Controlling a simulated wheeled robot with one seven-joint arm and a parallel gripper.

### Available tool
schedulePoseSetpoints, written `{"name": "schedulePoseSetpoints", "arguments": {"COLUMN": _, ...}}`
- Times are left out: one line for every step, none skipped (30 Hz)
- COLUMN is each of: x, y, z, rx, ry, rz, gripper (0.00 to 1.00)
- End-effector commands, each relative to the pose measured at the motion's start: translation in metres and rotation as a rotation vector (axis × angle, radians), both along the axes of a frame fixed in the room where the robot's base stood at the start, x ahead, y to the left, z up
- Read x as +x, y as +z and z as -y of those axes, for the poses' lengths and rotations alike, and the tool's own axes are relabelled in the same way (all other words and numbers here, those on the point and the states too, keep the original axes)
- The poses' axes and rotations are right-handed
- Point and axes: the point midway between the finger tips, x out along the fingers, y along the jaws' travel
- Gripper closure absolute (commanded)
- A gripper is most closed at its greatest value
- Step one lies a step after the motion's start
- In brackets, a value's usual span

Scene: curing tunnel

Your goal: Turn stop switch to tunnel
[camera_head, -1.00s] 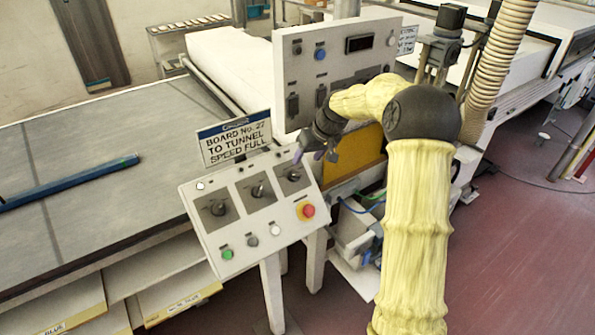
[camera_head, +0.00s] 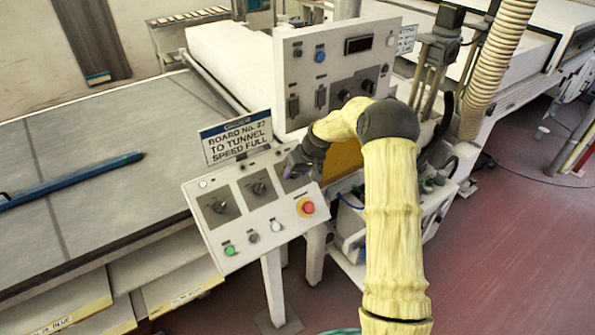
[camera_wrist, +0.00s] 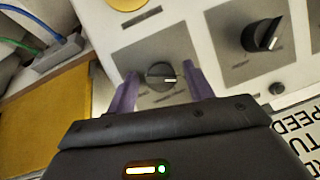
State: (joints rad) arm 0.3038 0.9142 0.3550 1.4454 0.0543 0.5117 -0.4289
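A sloped control panel (camera_head: 240,226) shows three black rotary switches on grey plates. The left switch (camera_head: 219,207) and middle switch (camera_head: 259,188) are in plain sight in the head view. My gripper (camera_head: 290,172) covers the right one there. In the wrist view that right switch (camera_wrist: 160,75) lies between the purple fingers of my gripper (camera_wrist: 160,88), its white mark pointing right. The fingers are open, with a gap on each side of the knob. Another switch (camera_wrist: 262,35) stands farther right. The switch labels are too small to read, so I cannot tell which is the stop switch.
A red stop button (camera_head: 308,208) on yellow sits below the right switch. Green (camera_head: 230,250) and white (camera_head: 276,227) buttons line the lower edge. A sign (camera_head: 236,138) reading "Board No. 27 to tunnel speed full" stands behind. A taller control box (camera_head: 335,70) rises behind my arm.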

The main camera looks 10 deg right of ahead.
Motion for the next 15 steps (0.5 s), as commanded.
{"name": "schedulePoseSetpoints", "arguments": {"x": 0.0, "y": 0.0001, "z": 0.0, "rx": 0.0, "ry": 0.0, "rz": 0.0, "gripper": 0.59}}
{"name": "schedulePoseSetpoints", "arguments": {"x": -0.0001, "y": 0.0002, "z": 0.0001, "rx": 0.0, "ry": 0.0, "rz": 0.0, "gripper": 0.65}}
{"name": "schedulePoseSetpoints", "arguments": {"x": -0.0001, "y": 0.0002, "z": 0.0001, "rx": 0.0, "ry": 0.0, "rz": 0.0, "gripper": 0.72}}
{"name": "schedulePoseSetpoints", "arguments": {"x": -0.0001, "y": 0.0003, "z": 0.0002, "rx": 0.0, "ry": 0.0, "rz": 0.0, "gripper": 0.78}}
{"name": "schedulePoseSetpoints", "arguments": {"x": -0.0001, "y": 0.0003, "z": 0.0002, "rx": 0.0, "ry": 0.0, "rz": 0.0, "gripper": 0.84}}
{"name": "schedulePoseSetpoints", "arguments": {"x": 0.0, "y": 0.0002, "z": 0.0003, "rx": 0.0, "ry": 0.0, "rz": 0.0, "gripper": 0.88}}
{"name": "schedulePoseSetpoints", "arguments": {"x": -0.0001, "y": 0.0003, "z": 0.0003, "rx": 0.0, "ry": 0.0, "rz": 0.0, "gripper": 0.88}}
{"name": "schedulePoseSetpoints", "arguments": {"x": 0.0, "y": 0.0003, "z": 0.0004, "rx": 0.0, "ry": 0.0, "rz": 0.0, "gripper": 0.88}}
{"name": "schedulePoseSetpoints", "arguments": {"x": 0.0, "y": 0.0003, "z": 0.0004, "rx": 0.0, "ry": -0.001, "rz": 0.0, "gripper": 0.88}}
{"name": "schedulePoseSetpoints", "arguments": {"x": 0.0, "y": 0.0003, "z": 0.0005, "rx": 0.001, "ry": -0.002, "rz": -0.001, "gripper": 0.88}}
{"name": "schedulePoseSetpoints", "arguments": {"x": 0.0, "y": 0.0002, "z": 0.0006, "rx": 0.002, "ry": -0.002, "rz": -0.001, "gripper": 0.88}}
{"name": "schedulePoseSetpoints", "arguments": {"x": 0.0, "y": 0.0001, "z": 0.0007, "rx": 0.004, "ry": -0.005, "rz": -0.001, "gripper": 0.88}}
{"name": "schedulePoseSetpoints", "arguments": {"x": 0.0, "y": 0.0001, "z": 0.0008, "rx": 0.006, "ry": -0.006, "rz": -0.002, "gripper": 0.88}}
{"name": "schedulePoseSetpoints", "arguments": {"x": 0.0001, "y": 0.0, "z": 0.0008, "rx": 0.008, "ry": -0.01, "rz": -0.003, "gripper": 0.88}}
{"name": "schedulePoseSetpoints", "arguments": {"x": 0.0001, "y": -0.0002, "z": 0.001, "rx": 0.013, "ry": -0.015, "rz": -0.005, "gripper": 0.88}}
